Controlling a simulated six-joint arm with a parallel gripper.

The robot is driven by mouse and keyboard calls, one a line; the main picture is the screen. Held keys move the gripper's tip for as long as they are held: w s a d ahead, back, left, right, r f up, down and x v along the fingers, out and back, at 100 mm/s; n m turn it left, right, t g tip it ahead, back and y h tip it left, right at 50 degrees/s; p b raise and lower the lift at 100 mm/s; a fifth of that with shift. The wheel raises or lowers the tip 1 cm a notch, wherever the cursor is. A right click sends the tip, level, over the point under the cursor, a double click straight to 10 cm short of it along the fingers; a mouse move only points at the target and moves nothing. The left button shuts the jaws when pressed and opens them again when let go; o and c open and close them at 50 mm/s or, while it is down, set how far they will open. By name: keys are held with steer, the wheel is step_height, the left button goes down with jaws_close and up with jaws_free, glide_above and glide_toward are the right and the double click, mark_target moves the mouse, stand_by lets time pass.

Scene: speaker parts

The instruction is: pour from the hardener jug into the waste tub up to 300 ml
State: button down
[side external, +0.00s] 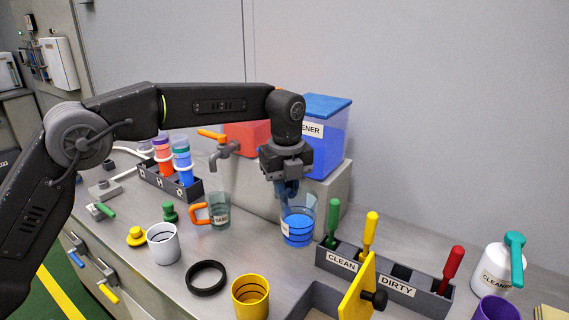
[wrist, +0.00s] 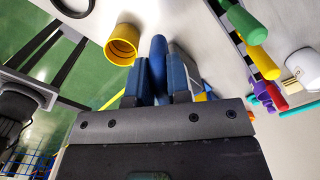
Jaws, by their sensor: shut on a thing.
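The hardener jug (side external: 298,228) is a clear jug with blue liquid, dark level lines and a partly hidden label. It stands upright near the middle of the bench; I cannot tell whether it touches the bench. My gripper (side external: 288,187) points down and is shut on its blue handle. In the wrist view the blue handle (wrist: 158,48) sits between the fingers of my gripper (wrist: 160,75); most of the jug body is hidden there. No tub shows a readable waste label. A yellow tub (side external: 250,298) with dark lines and a white tub (side external: 164,245) with lines stand nearer the front.
A clear jug (side external: 219,212) with an orange handle stands to the left. A black ring (side external: 206,278) lies between the tubs. A grey tool rack (side external: 405,290) holds green, yellow and red handles. A blue tank (side external: 325,140) and a tap (side external: 222,148) stand behind.

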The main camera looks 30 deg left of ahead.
mark_target(306, 224)
step_height(306, 224, down, 3)
steer(key=shift+r, duration=0.1)
steer(key=shift+s+d+f+t+y, duration=0.15)
steer(key=shift+d+f+y, duration=0.1)
steer(key=shift+f, duration=0.3)
steer(key=shift+s+d+f+t+y, duration=0.1)
steer(key=shift+d+f+t+y, duration=0.15)
steer(key=shift+f, duration=0.3)
steer(key=shift+s+d+f+t+y, duration=0.15)
steer(key=shift+f+y, duration=0.15)
steer(key=shift+f, duration=0.25)
steer(key=shift+s+d+t+y, duration=0.65)
steer(key=shift+d+y, duration=0.15)
steer(key=shift+y, duration=0.1)
steer(key=shift+s+d+r+t+y, duration=0.45)
steer(key=shift+s+d+r+y, duration=0.1)
steer(key=shift+d+r+y, duration=0.25)
steer(key=shift+s+d+r+t+y, duration=0.45)
steer(key=shift+s+d+r+y, duration=0.2)
steer(key=shift+d, duration=0.25)
steer(key=shift+s+d+t+y, duration=0.35)
steer(key=shift+d+t+y, duration=0.25)
steer(key=shift+y, duration=0.05)
steer(key=shift+s+d+r+t+y, duration=0.3)
steer(key=shift+d+r+t+y, duration=0.2)
steer(key=shift+r+y, duration=0.25)
steer(key=shift+f, duration=0.1)
